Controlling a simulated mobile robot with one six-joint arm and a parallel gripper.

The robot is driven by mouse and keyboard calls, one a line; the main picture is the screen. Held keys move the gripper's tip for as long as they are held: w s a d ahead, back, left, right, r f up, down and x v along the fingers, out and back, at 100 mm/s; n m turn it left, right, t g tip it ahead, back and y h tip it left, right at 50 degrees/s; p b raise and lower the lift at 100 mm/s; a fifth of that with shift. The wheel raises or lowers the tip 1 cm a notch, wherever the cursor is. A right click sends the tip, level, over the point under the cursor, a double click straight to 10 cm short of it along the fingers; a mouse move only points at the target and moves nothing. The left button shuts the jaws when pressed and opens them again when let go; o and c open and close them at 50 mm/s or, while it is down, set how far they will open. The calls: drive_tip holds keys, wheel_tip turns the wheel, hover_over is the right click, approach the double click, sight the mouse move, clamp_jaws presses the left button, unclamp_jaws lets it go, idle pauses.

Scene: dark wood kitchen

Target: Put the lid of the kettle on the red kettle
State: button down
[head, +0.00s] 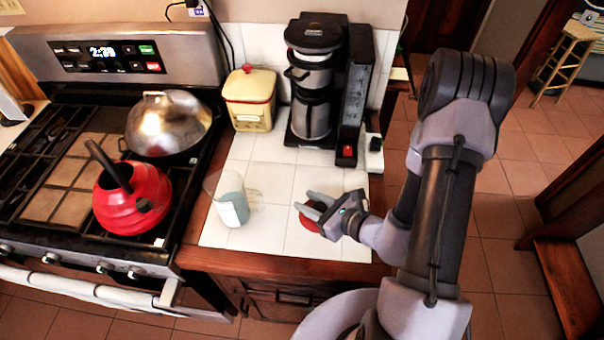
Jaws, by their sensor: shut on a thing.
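The red kettle (133,205) stands on the front part of the stove at the left. Its dark handle rises tilted above it, and its top opening is mostly hidden by the handle. The red lid (309,216) is at the right part of the white tiled counter, between the fingers of my gripper (312,208). My gripper is shut on the lid, and the fingers cover part of it. I cannot tell whether the lid still touches the tiles. The kettle is well to the left of my gripper.
A clear pitcher (232,205) with pale content stands on the counter between my gripper and the kettle. A silver domed pan (168,124) sits behind the kettle. A yellow canister (250,98) and a coffee maker (314,85) stand at the back. The middle tiles are clear.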

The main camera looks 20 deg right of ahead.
drive_tip(key=w+b, duration=0.1)
drive_tip(key=b, duration=0.1)
drive_tip(key=w+f+b, duration=0.1)
drive_tip(key=b, duration=0.1)
drive_tip(key=shift+a+f, duration=0.1)
drive_tip(key=shift+f, duration=0.15)
drive_tip(key=b, duration=0.2)
hover_over(295, 183)
drive_tip(key=shift+s+a+r, duration=0.1)
drive_tip(key=shift+s, duration=0.15)
drive_tip(key=f, duration=0.1)
drive_tip(key=f+b, duration=0.2)
drive_tip(key=f, duration=0.1)
drive_tip(key=shift+w, duration=0.25)
drive_tip(key=shift+r, duration=0.25)
drive_tip(key=shift+f, duration=0.15)
drive_tip(key=c, duration=1)
unclamp_jaws()
